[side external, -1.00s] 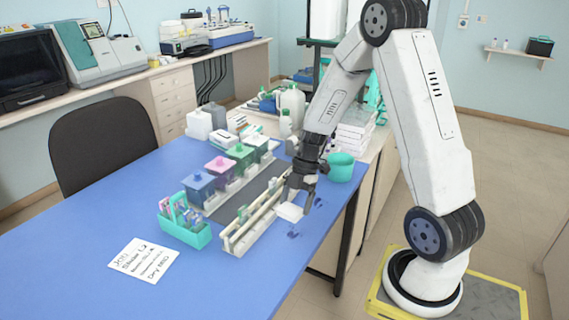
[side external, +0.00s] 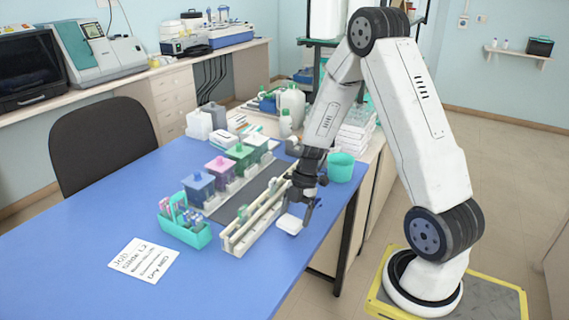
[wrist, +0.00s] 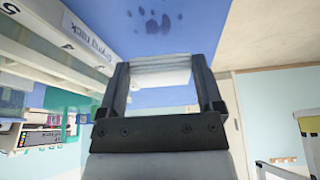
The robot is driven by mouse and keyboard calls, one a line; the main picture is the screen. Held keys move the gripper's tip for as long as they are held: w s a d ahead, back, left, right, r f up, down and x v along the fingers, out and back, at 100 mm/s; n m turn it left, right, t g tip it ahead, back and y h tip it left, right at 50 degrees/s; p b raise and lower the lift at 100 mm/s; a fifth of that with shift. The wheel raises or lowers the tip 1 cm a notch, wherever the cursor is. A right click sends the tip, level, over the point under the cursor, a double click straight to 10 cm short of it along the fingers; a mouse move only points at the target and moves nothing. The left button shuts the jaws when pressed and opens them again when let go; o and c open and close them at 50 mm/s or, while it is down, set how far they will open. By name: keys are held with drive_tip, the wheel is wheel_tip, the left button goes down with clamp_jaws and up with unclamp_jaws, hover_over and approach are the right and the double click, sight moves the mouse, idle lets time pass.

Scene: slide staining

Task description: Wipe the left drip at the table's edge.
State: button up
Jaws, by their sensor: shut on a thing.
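My gripper (side external: 298,209) is shut on a white wiping pad (side external: 290,224), low over the blue table near its right edge. In the wrist view the pad (wrist: 160,72) sits between the two fingers. A drip (wrist: 155,20), a cluster of dark blue spots, shows there on the table just beyond the pad, apart from it in the picture. In the side view no drip shows clearly; the pad and gripper cover that area. Whether the pad touches the table I cannot tell.
The white drying rack (side external: 237,243) stands close to the left of the pad. It also shows in the wrist view (wrist: 65,50). A teal slide holder (side external: 190,236), staining jars and a written card (side external: 143,260) lie farther left. A teal bin (side external: 341,167) stands behind my gripper.

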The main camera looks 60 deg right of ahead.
sight(303, 216)
wheel_tip(303, 216, down, 2)
drive_tip(key=shift+f, duration=0.25)
drive_tip(key=shift+d+f, duration=0.65)
drive_tip(key=shift+f, duration=0.1)
drive_tip(key=shift+c, duration=0.6)
drive_tip(key=shift+d+f, duration=0.15)
drive_tip(key=shift+d, duration=1.35)
drive_tip(key=a, duration=0.4)
drive_tip(key=shift+a, duration=0.15)
drive_tip(key=shift+r, duration=4.1)
